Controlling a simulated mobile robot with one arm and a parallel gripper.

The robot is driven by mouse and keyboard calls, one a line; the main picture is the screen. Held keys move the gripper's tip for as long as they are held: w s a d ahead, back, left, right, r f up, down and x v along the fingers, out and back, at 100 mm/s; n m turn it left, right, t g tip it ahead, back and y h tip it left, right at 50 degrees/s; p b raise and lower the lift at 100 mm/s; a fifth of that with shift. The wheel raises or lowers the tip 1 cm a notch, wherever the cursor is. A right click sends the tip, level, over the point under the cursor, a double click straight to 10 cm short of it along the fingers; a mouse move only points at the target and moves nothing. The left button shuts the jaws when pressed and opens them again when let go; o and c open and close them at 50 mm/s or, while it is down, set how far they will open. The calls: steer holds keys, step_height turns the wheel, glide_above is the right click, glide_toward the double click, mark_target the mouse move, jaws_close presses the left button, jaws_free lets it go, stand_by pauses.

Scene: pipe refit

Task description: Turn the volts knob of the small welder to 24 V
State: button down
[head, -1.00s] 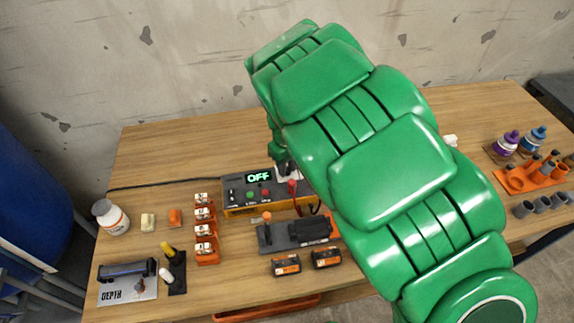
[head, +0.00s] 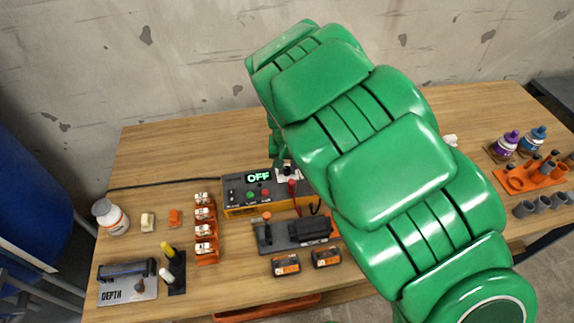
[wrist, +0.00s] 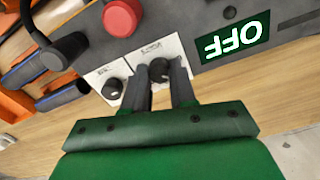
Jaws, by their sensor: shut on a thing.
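The small welder (head: 270,208) is an orange and dark grey box on the workbench, its green display (head: 258,176) reading OFF. In the wrist view the display (wrist: 236,38) appears upside down. My gripper (wrist: 159,76) is shut on a small dark knob (wrist: 158,68) on a white label plate beside the display. A second dark knob (wrist: 113,88) on its own white plate is next to it, free of the fingers. The plate print is too small to read, so I cannot tell which knob is volts or its setting. My arm hides part of the welder's right side in the head view.
In front of the welder are a dark tool tray (head: 285,241) and two battery-like blocks (head: 286,265). Orange clamp holders (head: 206,250) stand to its left. The bench behind is clear.

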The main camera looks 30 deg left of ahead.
mark_target(287, 169)
steer(key=shift+r+m, duration=0.1)
steer(key=shift+m, duration=0.4)
steer(key=c, duration=0.9)
jaws_free()
steer(key=shift+r, duration=3.9)
